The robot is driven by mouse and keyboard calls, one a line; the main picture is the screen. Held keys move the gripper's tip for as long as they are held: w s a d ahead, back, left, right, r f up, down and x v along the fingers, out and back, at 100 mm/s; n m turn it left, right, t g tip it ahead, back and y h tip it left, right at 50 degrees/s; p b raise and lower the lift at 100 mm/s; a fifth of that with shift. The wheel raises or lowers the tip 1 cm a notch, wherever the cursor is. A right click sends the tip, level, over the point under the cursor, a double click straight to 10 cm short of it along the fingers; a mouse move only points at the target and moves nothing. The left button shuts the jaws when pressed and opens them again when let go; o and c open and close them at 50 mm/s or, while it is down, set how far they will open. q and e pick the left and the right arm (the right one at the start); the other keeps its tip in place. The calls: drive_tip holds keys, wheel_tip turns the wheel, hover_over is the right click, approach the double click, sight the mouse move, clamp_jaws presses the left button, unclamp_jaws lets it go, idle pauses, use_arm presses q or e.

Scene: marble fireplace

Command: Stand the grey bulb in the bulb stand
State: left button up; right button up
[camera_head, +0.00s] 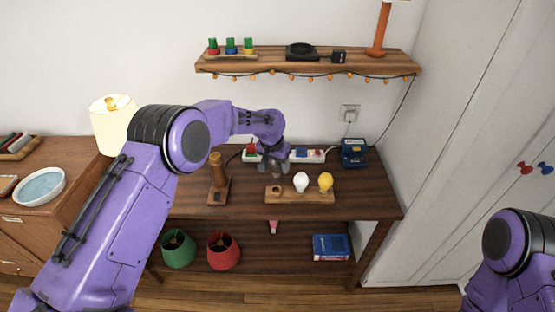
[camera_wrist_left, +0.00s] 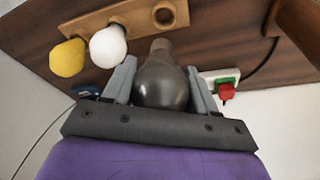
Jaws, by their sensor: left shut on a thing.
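The bulb stand (camera_head: 300,197) is a wooden block on the dark table. A white bulb (camera_head: 301,181) and a yellow bulb (camera_head: 326,181) stand in it, and its left hole is empty. In the left wrist view the stand (camera_wrist_left: 131,14) shows the round empty hole at its right end. My left gripper (camera_head: 274,167) is shut on the grey bulb (camera_wrist_left: 162,85), a dark glossy bulb between its fingers. The bulb's narrow base points toward the stand near the empty hole; it looks apart from it. My right gripper is out of view.
A wooden lamp base (camera_head: 218,185) stands left of the stand. A power strip (camera_head: 308,156) with plugs and a blue device (camera_head: 354,152) lie behind it. A wall shelf (camera_head: 310,63) hangs above. The table's front right is clear.

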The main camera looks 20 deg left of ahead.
sight(277, 176)
use_arm(q)
drive_tip(key=shift+f+m, duration=0.15)
drive_tip(key=shift+m, duration=0.25)
drive_tip(key=shift+f+b, duration=1.4)
drive_tip(key=shift+f, duration=1.4)
drive_tip(key=shift+r+p, duration=0.1)
drive_tip(key=shift+p, duration=0.35)
drive_tip(key=shift+f+b, duration=1.05)
drive_tip(key=shift+f, duration=0.6)
drive_tip(key=o, duration=1.1)
drive_tip(key=shift+o, duration=0.2)
drive_tip(key=shift+r, duration=0.1)
drive_tip(key=shift+r, duration=0.1)
